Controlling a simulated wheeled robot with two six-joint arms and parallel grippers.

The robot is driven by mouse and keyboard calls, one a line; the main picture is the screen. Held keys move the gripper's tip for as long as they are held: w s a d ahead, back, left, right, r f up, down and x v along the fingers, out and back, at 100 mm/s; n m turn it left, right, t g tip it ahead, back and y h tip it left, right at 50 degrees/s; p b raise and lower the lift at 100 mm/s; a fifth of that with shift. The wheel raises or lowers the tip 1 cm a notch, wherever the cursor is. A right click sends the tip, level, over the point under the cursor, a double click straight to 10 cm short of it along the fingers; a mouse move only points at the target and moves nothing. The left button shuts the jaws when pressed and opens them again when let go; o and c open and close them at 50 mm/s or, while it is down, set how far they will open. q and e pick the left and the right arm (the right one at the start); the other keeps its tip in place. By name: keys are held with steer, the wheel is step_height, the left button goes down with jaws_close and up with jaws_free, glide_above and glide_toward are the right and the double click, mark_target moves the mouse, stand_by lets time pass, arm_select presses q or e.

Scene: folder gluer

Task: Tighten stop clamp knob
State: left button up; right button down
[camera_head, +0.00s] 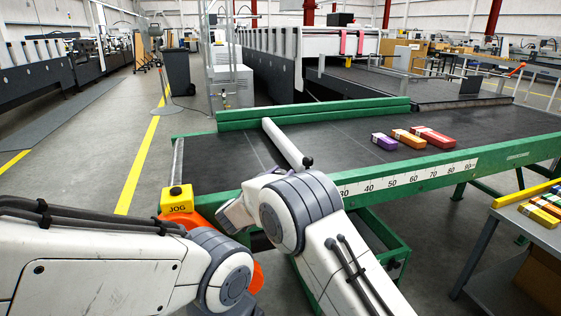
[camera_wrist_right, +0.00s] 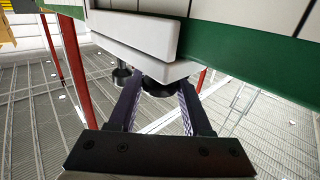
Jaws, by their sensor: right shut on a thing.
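The stop is a white bar (camera_head: 287,143) lying across the dark belt, with a small black knob (camera_head: 307,161) at its near end. In the right wrist view, a white clamp block (camera_wrist_right: 135,35) sits by the green rail, with a round black knob (camera_wrist_right: 158,88) under it. My right gripper (camera_wrist_right: 157,96) has its two fingers on either side of this knob, shut on it. A smaller black knob (camera_wrist_right: 122,74) shows just left of it. In the head view, my right arm hides the gripper and clamp at the front rail. My left gripper is out of view.
The green front rail (camera_head: 405,178) carries a white number scale (camera_head: 410,180). Purple, orange and red cartons (camera_head: 433,137) lie on the belt to the right. A yellow JOG box (camera_head: 177,199) stands near my arms at the left. A side table (camera_head: 528,222) with cartons is at right.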

steer(key=m+g+h, duration=0.1)
steer(key=m+h, duration=0.1)
steer(key=shift+r+g+h+p, duration=0.1)
steer(key=shift+g+h+p, duration=0.2)
steer(key=shift+g+p, duration=0.1)
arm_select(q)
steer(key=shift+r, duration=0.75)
arm_select(e)
steer(key=shift+m+g+h, duration=0.6)
steer(key=shift+h, duration=0.1)
steer(key=shift+m+g+h, duration=0.3)
steer(key=shift+g, duration=0.1)
steer(key=shift+r+m+g+h, duration=0.1)
steer(key=shift+m+g+h, duration=0.2)
steer(key=shift+m, duration=0.1)
steer(key=shift+w, duration=0.1)
steer(key=shift+c, duration=1.8)
jaws_free()
